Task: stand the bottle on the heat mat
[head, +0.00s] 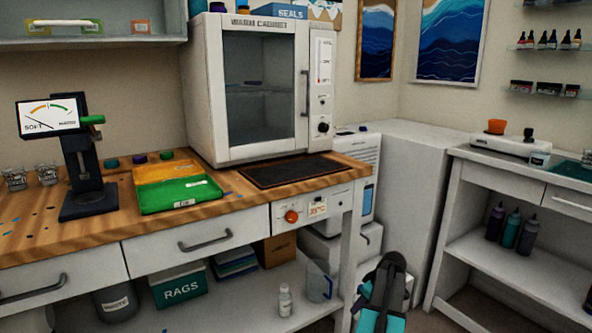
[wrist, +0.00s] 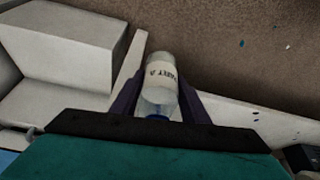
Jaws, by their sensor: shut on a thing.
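My gripper (head: 392,262) is low at the bottom right of the head view, right of the bench leg and below mat height. In the wrist view my gripper (wrist: 160,95) is shut on a clear bottle (wrist: 160,72) with a white label that seems to read PART A. The bottle lies along the fingers, its blue cap toward the palm. In the head view the held bottle is hidden behind my gripper.
A green and orange tray (head: 180,207) lies left of the mat, with a gauge stand (head: 86,170) beyond it. A small bottle (head: 285,300) and a clear jug (head: 320,281) stand on the lower shelf.

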